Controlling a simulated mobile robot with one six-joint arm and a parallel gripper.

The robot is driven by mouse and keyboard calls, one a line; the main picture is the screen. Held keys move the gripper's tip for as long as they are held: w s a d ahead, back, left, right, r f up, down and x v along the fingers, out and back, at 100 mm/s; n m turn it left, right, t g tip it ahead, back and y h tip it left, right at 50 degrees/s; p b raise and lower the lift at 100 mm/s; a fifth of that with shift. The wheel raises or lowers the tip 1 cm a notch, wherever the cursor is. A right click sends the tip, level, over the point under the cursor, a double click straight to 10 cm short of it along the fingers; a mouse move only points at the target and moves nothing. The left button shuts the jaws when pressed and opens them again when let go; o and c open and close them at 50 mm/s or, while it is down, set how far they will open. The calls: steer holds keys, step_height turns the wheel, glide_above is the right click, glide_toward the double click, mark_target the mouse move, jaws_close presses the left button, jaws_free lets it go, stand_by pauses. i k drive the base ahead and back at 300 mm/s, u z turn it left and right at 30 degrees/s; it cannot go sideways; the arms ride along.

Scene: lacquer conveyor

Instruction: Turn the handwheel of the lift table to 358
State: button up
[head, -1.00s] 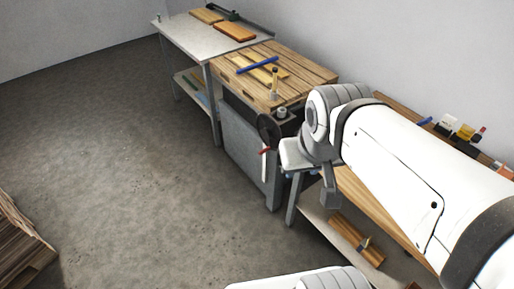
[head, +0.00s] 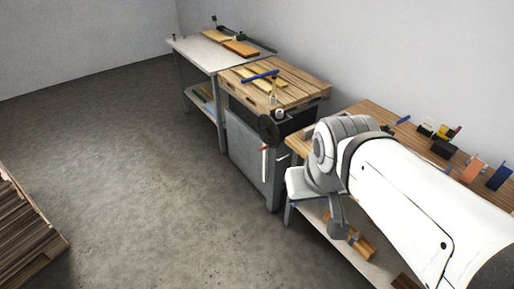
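The lift table (head: 243,150) stands in the middle of the head view, a grey body under a slatted wooden top. Its dark handwheel (head: 268,128) is on the near right side, seen at a slant, with a red and white part (head: 264,158) hanging just below it. Any scale or number is too small to read. My arm reaches in from the right.
A pale-topped table (head: 205,52) with wooden boards stands behind. A wooden workbench (head: 375,113) with small coloured objects and a lower shelf (head: 335,243) is at right, partly behind my arm. A wood stack (head: 28,225) lies at left. The floor between is clear.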

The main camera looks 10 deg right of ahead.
mark_target(268, 130)
steer(key=z, duration=0.2)
steer(key=i, duration=0.9)
steer(key=u, duration=0.1)
